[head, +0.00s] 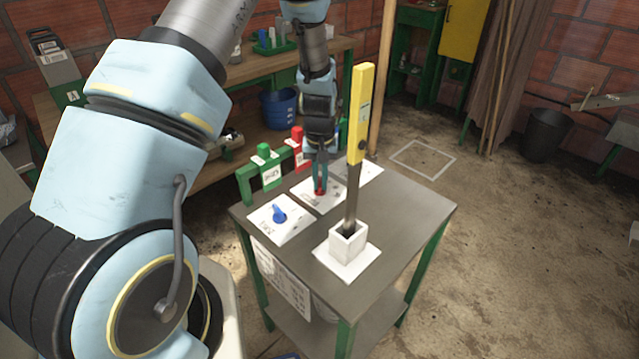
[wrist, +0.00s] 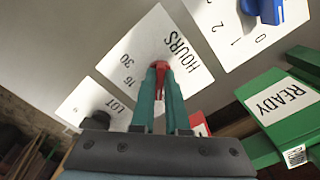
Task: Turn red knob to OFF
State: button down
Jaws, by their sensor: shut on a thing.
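The red knob (head: 320,193) sits on a white dial plate (head: 306,199) on the grey cart top. In the wrist view the red knob (wrist: 161,66) lies between the two teal fingers of my gripper (wrist: 160,78). My gripper also shows in the head view (head: 320,184), pointing down at the knob and shut on it. The plate (wrist: 135,52) reads HOURS, 16 and 30 in the wrist view. I see no OFF mark; the fingers cover part of the plate. I cannot tell which mark the knob points to.
A blue knob (head: 279,214) on its own plate is beside it. A black knob (wrist: 98,121) sits on the LOT plate. A yellow-handled tool (head: 358,115) stands in a white holder (head: 347,243). The cart's right side is clear.

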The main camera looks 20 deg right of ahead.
aim_at(320, 183)
jog(key=shift+d+n, duration=0.1)
jog(key=shift+n, duration=1.4)
jog(key=c, duration=0.9)
grip_release()
notch_tip(320, 183, up, 11)
jog(key=shift+f+b, duration=0.1)
jog(key=shift+b, duration=1.05)
